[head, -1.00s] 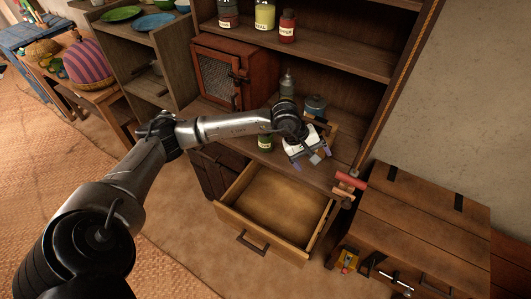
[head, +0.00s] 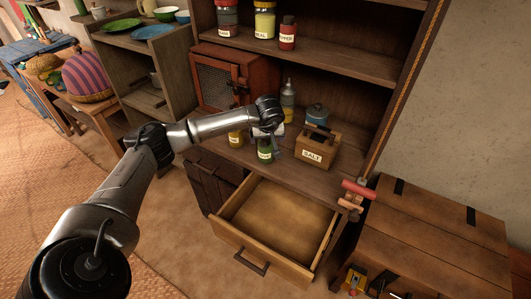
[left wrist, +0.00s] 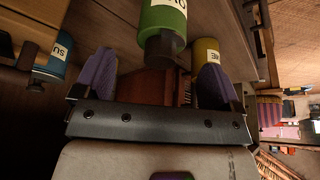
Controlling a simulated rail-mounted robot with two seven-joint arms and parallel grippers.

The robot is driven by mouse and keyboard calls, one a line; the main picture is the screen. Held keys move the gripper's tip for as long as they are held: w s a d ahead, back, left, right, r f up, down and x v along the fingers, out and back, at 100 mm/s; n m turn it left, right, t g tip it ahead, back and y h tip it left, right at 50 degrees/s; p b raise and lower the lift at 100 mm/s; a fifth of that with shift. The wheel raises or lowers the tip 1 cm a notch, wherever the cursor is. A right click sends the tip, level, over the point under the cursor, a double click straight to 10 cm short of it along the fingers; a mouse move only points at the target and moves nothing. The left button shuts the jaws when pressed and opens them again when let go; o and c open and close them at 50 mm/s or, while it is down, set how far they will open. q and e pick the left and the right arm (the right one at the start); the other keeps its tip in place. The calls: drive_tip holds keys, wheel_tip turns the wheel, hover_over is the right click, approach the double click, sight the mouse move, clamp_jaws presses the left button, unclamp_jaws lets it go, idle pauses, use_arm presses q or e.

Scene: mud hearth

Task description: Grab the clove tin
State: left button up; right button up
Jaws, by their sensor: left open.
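The clove tin is a green tin with a white label (head: 265,152), standing on the counter of the shelf unit above the open drawer. In the left wrist view the green tin (left wrist: 164,22) shows at the top middle, its label partly cut off, its dark end towards me. My left gripper (head: 266,134) is right at the tin in the head view, its hand partly covering it. In the left wrist view the purple fingers (left wrist: 157,65) are spread wide, one on each side of the tin's line, with nothing gripped. My right gripper is not in view.
A yellow tin (head: 235,138) stands just left of the green tin. A wooden salt box (head: 316,152) is to the right, with a blue-lidded pot (head: 317,114) and bottle (head: 287,92) behind. The open drawer (head: 276,220) juts out below; a wooden chest (head: 430,240) stands right.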

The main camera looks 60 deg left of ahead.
sight(266, 140)
use_arm(q)
drive_tip(key=shift+b+x, duration=0.6)
drive_tip(key=shift+x, duration=2.3)
drive_tip(key=shift+s, duration=0.1)
drive_tip(key=c, duration=1.1)
